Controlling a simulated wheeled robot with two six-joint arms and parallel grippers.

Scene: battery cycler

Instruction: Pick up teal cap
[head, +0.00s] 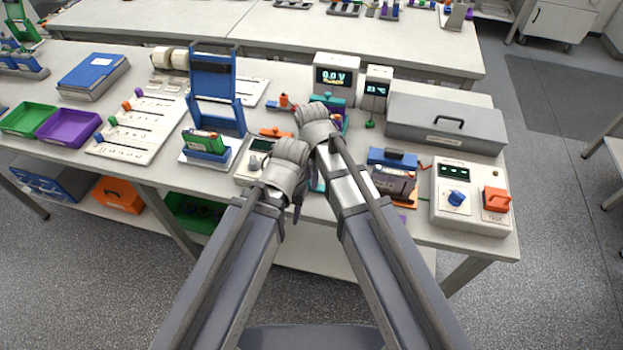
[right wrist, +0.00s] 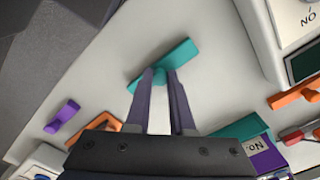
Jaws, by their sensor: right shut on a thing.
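The teal cap (right wrist: 176,62) is a flat bar with a small round knob in the right wrist view. My right gripper (right wrist: 160,76) is shut on the knob, with a finger on each side. In the head view a teal bar (head: 328,100), which looks like the cap, shows just beyond my right gripper (head: 318,112). I cannot tell how far the cap is above the bench. My left gripper (head: 290,165) is lower left of the right one; its fingers are mostly hidden, so its opening is unclear.
A teal and purple block (right wrist: 246,138) lies close to the right gripper. Behind stand a white display unit (head: 338,78) and a smaller one (head: 376,88). A grey lidded case (head: 445,125) is at right. A blue stand (head: 212,85) is at left.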

